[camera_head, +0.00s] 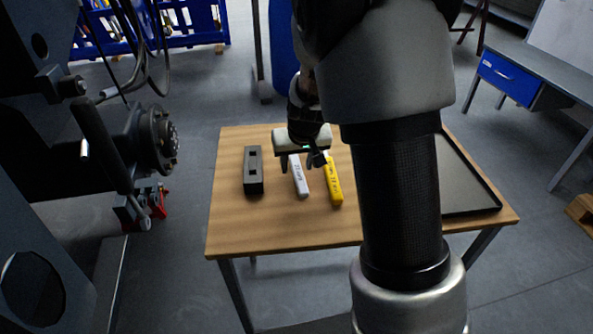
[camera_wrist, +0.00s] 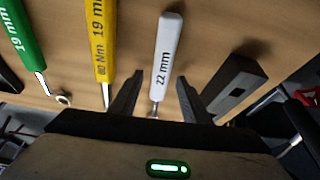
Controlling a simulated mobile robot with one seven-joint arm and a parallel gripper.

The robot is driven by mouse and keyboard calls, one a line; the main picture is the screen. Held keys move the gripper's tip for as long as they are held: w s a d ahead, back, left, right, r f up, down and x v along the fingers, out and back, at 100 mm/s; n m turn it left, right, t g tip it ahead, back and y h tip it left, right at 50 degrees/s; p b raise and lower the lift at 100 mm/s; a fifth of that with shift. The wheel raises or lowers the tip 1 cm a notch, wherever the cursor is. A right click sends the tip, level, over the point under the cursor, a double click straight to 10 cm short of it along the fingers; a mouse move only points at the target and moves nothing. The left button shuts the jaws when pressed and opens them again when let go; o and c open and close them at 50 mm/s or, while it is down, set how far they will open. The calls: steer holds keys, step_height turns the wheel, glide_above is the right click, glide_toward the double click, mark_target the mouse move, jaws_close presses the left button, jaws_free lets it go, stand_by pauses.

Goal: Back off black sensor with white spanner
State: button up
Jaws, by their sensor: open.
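The white spanner (camera_head: 301,184), marked 22 mm, lies on the wooden table; its handle also shows in the wrist view (camera_wrist: 166,50). My gripper (camera_head: 305,168) is above the table at this spanner. In the wrist view its two dark fingers (camera_wrist: 158,80) are apart, one on each side of the white handle, with visible gaps. The spanner's far end is partly hidden by my gripper. A black round fitting (camera_head: 165,140) sticks out of the dark machine at the left; I cannot tell whether it is the black sensor.
On the wooden table (camera_head: 230,225), a yellow 19 mm spanner (camera_head: 335,187) lies right of the white one and a black slotted block (camera_head: 254,172) left. A green spanner (camera_wrist: 22,35) shows in the wrist view. A black tray (camera_head: 470,208) lies at the right. The table's front is clear.

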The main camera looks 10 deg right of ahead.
steer(key=shift+f, duration=0.2)
stand_by(0.5)
jaws_close()
